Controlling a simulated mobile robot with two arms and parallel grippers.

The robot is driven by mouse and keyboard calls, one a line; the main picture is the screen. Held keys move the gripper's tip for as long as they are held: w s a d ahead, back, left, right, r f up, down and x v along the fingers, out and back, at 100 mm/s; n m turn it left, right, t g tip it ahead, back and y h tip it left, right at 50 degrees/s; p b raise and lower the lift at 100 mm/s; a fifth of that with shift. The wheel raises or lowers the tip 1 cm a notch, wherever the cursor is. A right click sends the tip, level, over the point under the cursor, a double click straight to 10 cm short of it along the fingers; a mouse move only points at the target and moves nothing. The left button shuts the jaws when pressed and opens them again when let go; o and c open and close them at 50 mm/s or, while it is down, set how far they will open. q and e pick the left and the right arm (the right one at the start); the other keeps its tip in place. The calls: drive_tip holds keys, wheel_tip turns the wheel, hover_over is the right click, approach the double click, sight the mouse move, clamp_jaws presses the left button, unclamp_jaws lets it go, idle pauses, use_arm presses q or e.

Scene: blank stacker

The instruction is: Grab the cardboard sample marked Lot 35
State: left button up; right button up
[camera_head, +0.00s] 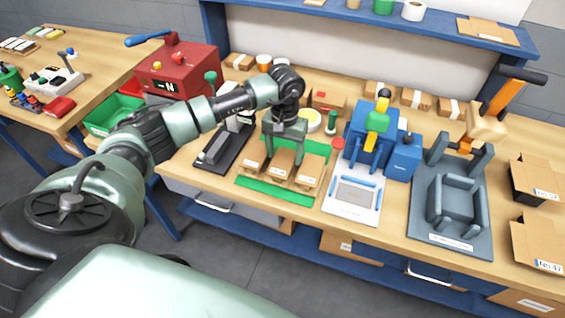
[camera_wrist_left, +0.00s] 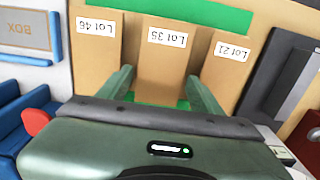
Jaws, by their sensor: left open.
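Three cardboard samples stand in a row on a green mat (camera_head: 301,197). In the left wrist view the middle one is the Lot 35 sample (camera_wrist_left: 163,62); it also shows in the head view (camera_head: 281,163). The Lot 21 sample (camera_wrist_left: 224,72) is beside it on the right, and a sample that seems to read Lot 46 or 48 (camera_wrist_left: 97,58) is on the left. My left gripper (camera_wrist_left: 161,90) is open and empty, its two fingers on either side of the Lot 35 sample. Whether they touch it cannot be told. My right gripper is not in view.
A blue machine (camera_head: 366,135) stands close to the right of the mat, with a white BOX plate (camera_head: 355,194) before it. A dark grey device (camera_head: 224,147) is close on the left. A grey fixture (camera_head: 455,200) and cartons (camera_head: 537,245) are farther right.

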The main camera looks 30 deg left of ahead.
use_arm(q)
drive_tip(key=c, duration=1.1)
